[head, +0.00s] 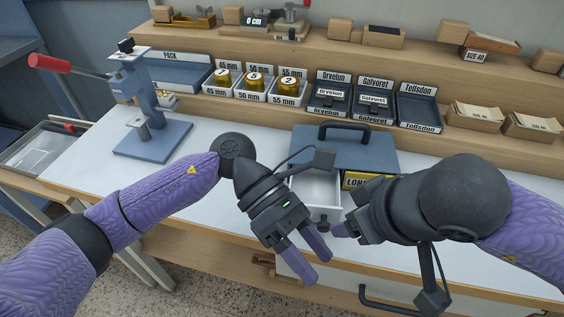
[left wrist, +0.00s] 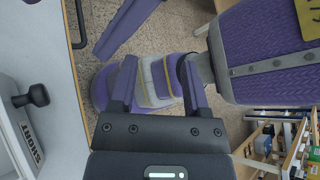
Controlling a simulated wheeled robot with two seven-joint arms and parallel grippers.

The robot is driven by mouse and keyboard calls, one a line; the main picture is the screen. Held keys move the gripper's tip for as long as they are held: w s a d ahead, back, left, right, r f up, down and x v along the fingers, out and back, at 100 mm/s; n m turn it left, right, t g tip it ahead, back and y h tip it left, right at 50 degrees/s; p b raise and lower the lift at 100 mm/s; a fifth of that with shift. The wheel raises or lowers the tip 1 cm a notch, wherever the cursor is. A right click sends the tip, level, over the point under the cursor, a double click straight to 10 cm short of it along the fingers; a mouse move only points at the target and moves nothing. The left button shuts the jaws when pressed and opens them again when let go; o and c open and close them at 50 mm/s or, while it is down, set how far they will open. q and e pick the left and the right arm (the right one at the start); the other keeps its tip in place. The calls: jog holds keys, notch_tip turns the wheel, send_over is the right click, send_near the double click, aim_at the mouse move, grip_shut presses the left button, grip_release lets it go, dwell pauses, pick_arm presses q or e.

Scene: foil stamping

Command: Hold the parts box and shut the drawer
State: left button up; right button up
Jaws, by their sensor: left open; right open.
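The parts box (head: 345,148) is blue with a black handle on top and stands on the white bench. Its left drawer (head: 316,188) is pulled out, showing a pale, empty-looking inside. The drawer front, with a black knob (left wrist: 36,96) and a SHORT label, shows at the left of the left wrist view. A yellow LONG label (head: 356,181) marks the right side. My left gripper (head: 319,268) is open and empty, in front of the bench edge, below the drawer. My right gripper (head: 340,230) is near the drawer front, partly hiding it; contact is unclear.
A blue stamping press (head: 150,130) with a red lever stands at the left. Behind the box, a wooden shelf holds gold rolls (head: 256,82), labelled trays (head: 373,98) and card boxes (head: 473,116). The white bench top (head: 230,130) between press and box is clear.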

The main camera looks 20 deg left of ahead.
pick_arm(q)
jog(key=w+a+r+n+t+y, duration=0.25)
jog(key=w+a+t+y, duration=0.4)
jog(key=w, duration=0.45)
send_near(314, 194)
jog(key=shift+m+t, duration=0.35)
jog(key=shift+t, duration=0.1)
jog(key=s+d+f, duration=0.1)
jog(key=s, duration=0.1)
jog(key=s+f, duration=0.2)
jog(key=s+d+f, duration=0.1)
jog(key=s+f, duration=0.1)
jog(key=shift+d+f, duration=0.1)
jog(key=shift+d, duration=0.25)
jog(key=shift+c, duration=0.2)
grip_shut()
